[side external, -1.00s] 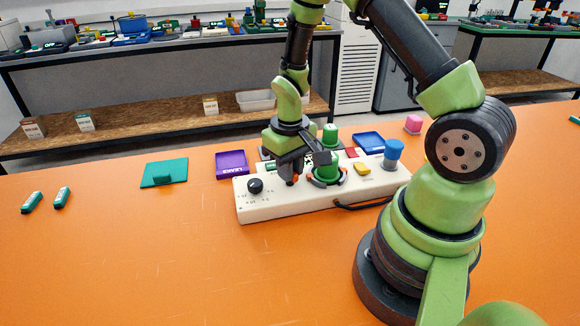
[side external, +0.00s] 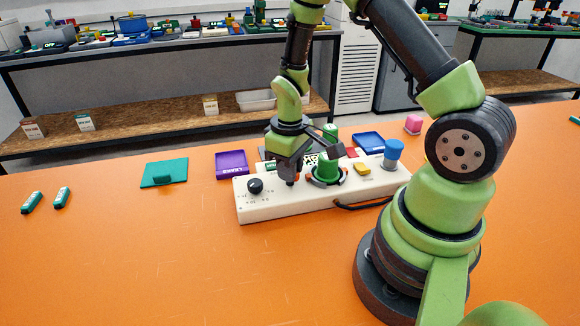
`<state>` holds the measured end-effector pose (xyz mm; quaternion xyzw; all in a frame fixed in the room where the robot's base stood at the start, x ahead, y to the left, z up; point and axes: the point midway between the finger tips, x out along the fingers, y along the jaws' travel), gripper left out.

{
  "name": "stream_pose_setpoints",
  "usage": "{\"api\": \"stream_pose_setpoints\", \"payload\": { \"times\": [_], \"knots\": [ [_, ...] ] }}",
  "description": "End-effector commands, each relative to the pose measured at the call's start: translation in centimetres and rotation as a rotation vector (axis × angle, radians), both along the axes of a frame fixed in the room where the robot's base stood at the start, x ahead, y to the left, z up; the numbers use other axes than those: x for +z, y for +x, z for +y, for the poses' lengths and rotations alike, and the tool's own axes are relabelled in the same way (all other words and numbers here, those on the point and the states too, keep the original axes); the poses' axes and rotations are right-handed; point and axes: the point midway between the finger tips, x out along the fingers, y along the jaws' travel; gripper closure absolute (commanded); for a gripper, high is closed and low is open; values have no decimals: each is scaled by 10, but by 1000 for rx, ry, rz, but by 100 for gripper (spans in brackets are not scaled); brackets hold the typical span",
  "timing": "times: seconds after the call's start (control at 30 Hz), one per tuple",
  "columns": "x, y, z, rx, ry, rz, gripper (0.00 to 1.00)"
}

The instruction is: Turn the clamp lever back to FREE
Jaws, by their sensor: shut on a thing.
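A cream device box (side external: 275,208) stands on the orange table, with a black knob (side external: 255,186) at its left end. My gripper (side external: 291,179) reaches down over the box's top, between the black knob and a green cylinder (side external: 327,170) in a dark ring holder. Its jaws are shut on the clamp lever, which is mostly hidden by the fingers. The lever's exact angle and the FREE mark cannot be made out.
A blue-capped post (side external: 393,150) and a yellow piece (side external: 362,168) are on the box's right part. A purple tray (side external: 232,164), a blue tray (side external: 368,142) and a pink block (side external: 413,124) lie around it.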

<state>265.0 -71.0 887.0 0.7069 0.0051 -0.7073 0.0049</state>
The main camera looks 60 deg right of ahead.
Motion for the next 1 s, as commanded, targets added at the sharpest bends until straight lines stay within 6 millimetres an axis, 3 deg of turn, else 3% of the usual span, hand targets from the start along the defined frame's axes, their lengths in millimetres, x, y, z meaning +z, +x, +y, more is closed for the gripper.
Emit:
{"api": "stream_pose_setpoints", "payload": {
  "times": [0.1,0.13,0.23,0.63,1.0],
  "knots": [
    [1,1,0,5,-1,-3,100],
    [1,1,0,5,-1,-3,81],
    [1,1,0,4,-1,-3,58],
    [9,1,0,1,-1,-4,57],
    [75,1,0,2,-3,-8,57]
  ]
}}
